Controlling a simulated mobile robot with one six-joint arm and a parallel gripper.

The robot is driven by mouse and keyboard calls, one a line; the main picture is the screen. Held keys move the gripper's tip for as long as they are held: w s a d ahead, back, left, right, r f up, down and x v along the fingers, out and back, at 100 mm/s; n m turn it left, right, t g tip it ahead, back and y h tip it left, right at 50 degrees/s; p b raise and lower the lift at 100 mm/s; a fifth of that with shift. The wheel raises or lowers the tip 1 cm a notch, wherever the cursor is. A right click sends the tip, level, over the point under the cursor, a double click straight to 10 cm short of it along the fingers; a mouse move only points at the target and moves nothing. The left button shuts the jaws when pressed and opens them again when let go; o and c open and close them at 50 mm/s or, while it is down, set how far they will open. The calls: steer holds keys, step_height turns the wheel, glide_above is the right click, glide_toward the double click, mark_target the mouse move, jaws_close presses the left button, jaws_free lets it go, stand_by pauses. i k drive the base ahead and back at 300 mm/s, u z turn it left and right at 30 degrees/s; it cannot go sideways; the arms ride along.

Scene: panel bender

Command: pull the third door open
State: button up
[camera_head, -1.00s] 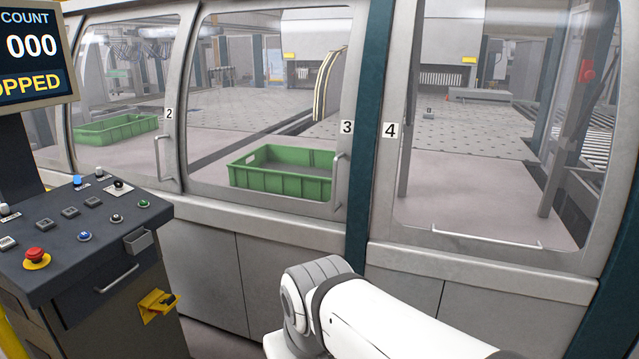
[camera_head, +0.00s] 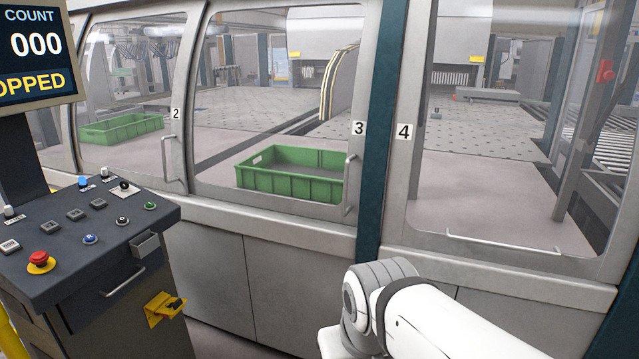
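The third door (camera_head: 272,200) is a grey-framed clear panel marked by a "3" label (camera_head: 358,128) at its upper right. It looks shut. Its vertical bar handle (camera_head: 349,184) is on the right edge of the frame, beside the dark teal post (camera_head: 380,140). My white arm (camera_head: 440,320) reaches in from the lower right, below and right of the handle. My gripper is out of view, so its state is hidden. Nothing of mine is seen touching the door.
Door 4 (camera_head: 402,230), with a horizontal handle (camera_head: 500,243), is right of the post. Door 2's handle (camera_head: 166,158) is left. A control console (camera_head: 95,235) with a red button stands at the left. Green crates (camera_head: 290,183) sit behind the glass.

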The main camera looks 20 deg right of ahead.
mark_target(346, 213)
steer(key=i, duration=0.95)
